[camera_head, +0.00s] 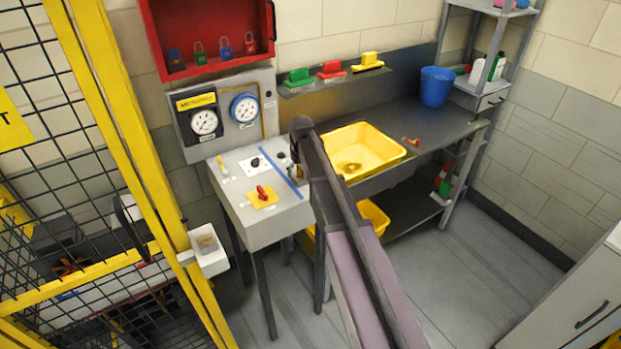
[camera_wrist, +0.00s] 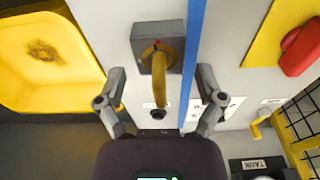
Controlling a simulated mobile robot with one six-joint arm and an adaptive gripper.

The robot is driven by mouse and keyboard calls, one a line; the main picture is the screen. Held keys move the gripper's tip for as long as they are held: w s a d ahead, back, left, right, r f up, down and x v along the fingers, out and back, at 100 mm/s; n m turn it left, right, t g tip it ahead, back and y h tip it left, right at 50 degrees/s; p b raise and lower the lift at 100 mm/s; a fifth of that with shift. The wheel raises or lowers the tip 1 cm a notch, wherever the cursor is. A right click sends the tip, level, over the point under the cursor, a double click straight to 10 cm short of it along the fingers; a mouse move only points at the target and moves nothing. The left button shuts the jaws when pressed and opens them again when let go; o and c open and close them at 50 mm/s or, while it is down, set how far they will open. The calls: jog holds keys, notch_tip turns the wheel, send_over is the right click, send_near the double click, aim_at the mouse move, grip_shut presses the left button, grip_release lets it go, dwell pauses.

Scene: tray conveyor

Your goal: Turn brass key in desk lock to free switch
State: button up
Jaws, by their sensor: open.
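The brass key (camera_wrist: 160,76) sticks out from a grey square lock block (camera_wrist: 145,32) with a small red mark, in the upper middle of the wrist view. My gripper (camera_wrist: 162,80) is open, one finger on each side of the key, with gaps on both sides; I cannot tell the depth. In the head view the key area on the grey desk (camera_head: 262,227) is partly hidden by my arm. The red switch (camera_head: 263,192) sits on a yellow plate on the desk; it also shows in the wrist view (camera_wrist: 302,48), at the upper right.
A blue stripe (camera_wrist: 192,60) runs beside the lock block. Two gauges (camera_head: 204,122) and a red padlock cabinet (camera_head: 160,50) are behind the desk. A yellow mesh fence (camera_head: 110,110) stands left.

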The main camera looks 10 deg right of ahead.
jog(key=shift+s+r+p, duration=0.8)
jog(key=shift+r+p, duration=6.15)
jog(key=s+f+m+b, duration=0.1)
jog(key=s+f+b, duration=0.4)
jog(key=s, duration=0.7)
jog(key=shift+s+d+f+m+g, duration=0.2)
jog(key=shift+d+m+g, duration=0.1)
jog(key=shift+d, duration=0.05)
jog(key=s+f+m+b, duration=0.1)
jog(key=s+f+b, duration=0.2)
jog(key=s, duration=0.4)
jog(key=s+f+m+b, duration=0.1)
jog(key=s+f+b, duration=0.2)
jog(key=s, duration=0.5)
jog(key=shift+s+f+g+b, duration=0.15)
jog(key=shift+g+b, duration=0.15)
jog(key=shift+g, duration=0.1)
jog(key=shift+d, duration=0.1)
